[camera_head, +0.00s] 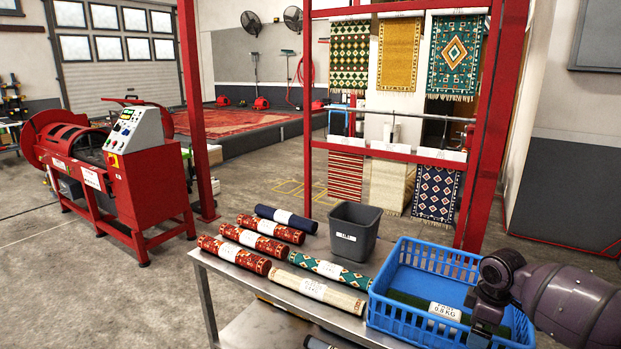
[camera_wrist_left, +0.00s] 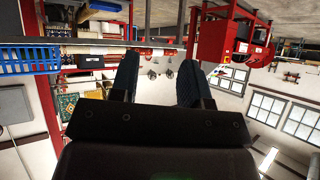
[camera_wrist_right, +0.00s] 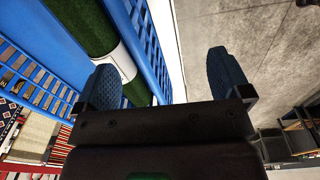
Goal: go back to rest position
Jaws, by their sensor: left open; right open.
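My right gripper (camera_head: 487,308) is at the right end of the blue basket (camera_head: 399,318) in the head view. In the right wrist view its two fingers (camera_wrist_right: 166,78) are wide apart with nothing held between them. A dark green roll with a white label (camera_head: 408,299) lies in the basket; it also shows beside the left finger in the right wrist view (camera_wrist_right: 92,25). Whether a finger touches the basket cannot be told. My left gripper (camera_wrist_left: 158,80) is open and empty in its wrist view, which is upside down; it is outside the head view.
The metal table (camera_head: 258,322) carries several rolled rugs, a navy roll (camera_head: 286,219) and a dark grey bin (camera_head: 354,232) left of the basket. A red post frame with hanging rugs (camera_head: 455,55) stands behind. A red machine (camera_head: 150,185) stands far left. Floor between is open.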

